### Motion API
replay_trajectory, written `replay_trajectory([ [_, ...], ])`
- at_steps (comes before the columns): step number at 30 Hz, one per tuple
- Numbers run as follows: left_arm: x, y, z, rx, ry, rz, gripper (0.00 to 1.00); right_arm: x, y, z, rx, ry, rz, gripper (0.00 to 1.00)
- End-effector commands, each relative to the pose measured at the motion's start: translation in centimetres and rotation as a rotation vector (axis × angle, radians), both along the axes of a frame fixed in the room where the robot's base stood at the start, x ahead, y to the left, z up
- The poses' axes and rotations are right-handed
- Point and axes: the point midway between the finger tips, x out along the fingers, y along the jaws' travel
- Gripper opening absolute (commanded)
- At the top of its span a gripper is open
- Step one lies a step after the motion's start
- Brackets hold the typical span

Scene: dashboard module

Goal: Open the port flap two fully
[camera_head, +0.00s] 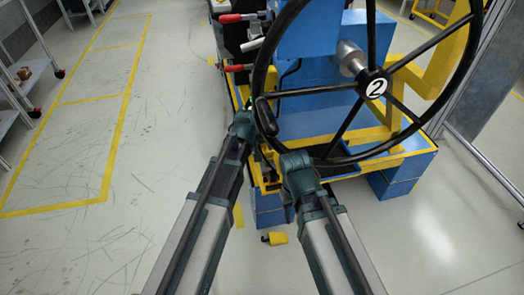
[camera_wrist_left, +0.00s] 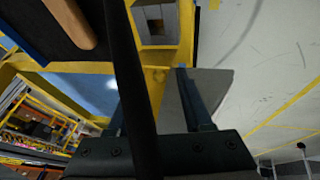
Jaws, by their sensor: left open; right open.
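My left gripper (camera_head: 243,122) is at the left side of the module, by the lower left rim of the black wheel marked 2 (camera_head: 263,125). In the left wrist view its two open fingers (camera_wrist_left: 150,105) stand apart, with a black bar crossing in front of them. A grey plate (camera_wrist_left: 212,88), possibly a flap, lies beside the right-hand finger; I cannot tell whether they touch. My right gripper (camera_head: 297,162) is at the wheel's lower rim, its fingertips not clear. I cannot pick out port flap two with certainty.
The blue module (camera_head: 312,98) sits in a yellow frame (camera_head: 412,140). Red-handled levers (camera_head: 238,68) stick out at its upper left. A small yellow piece (camera_head: 278,239) lies on the floor. The floor to the left is clear, with shelves (camera_head: 25,75) at the far left.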

Motion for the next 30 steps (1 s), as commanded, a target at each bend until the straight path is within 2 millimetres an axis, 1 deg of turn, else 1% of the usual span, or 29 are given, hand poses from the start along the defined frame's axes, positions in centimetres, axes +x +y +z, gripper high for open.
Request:
replay_trajectory([
  [4,0.0,0.0,0.1,0.0,0.0,0.0,0.5,0.0,0.0,0.1,0.0,0.0,0.0,0.5],
  [8,0.0,0.0,0.1,0.0,0.0,0.0,0.27,0.0,0.0,0.1,0.0,0.0,0.0,0.5],
  [9,0.0,0.0,0.1,0.0,0.0,0.0,0.2,0.0,0.0,0.1,0.0,0.0,0.0,0.5],
  [11,0.0,0.0,0.1,0.0,0.0,0.0,0.09,0.0,0.0,0.1,0.0,0.0,0.0,0.5],
  [12,0.0,0.0,0.1,0.0,0.0,0.0,0.02,0.0,0.0,0.1,0.0,0.0,0.0,0.5],
  [13,0.0,0.0,0.1,0.0,0.0,0.0,0.0,0.0,0.0,0.1,0.0,0.0,0.0,0.5],
  [20,0.1,0.0,0.1,-0.001,0.003,0.0,0.0,0.0,0.0,0.1,0.0,0.0,0.0,0.5],
  [24,0.9,0.1,0.2,-0.023,0.072,0.002,0.0,0.0,0.0,0.8,0.0,0.0,0.0,0.5],
  [30,0.8,0.3,0.1,-0.039,0.121,0.0,0.0,0.0,0.0,0.9,0.0,0.0,0.0,0.5],
])
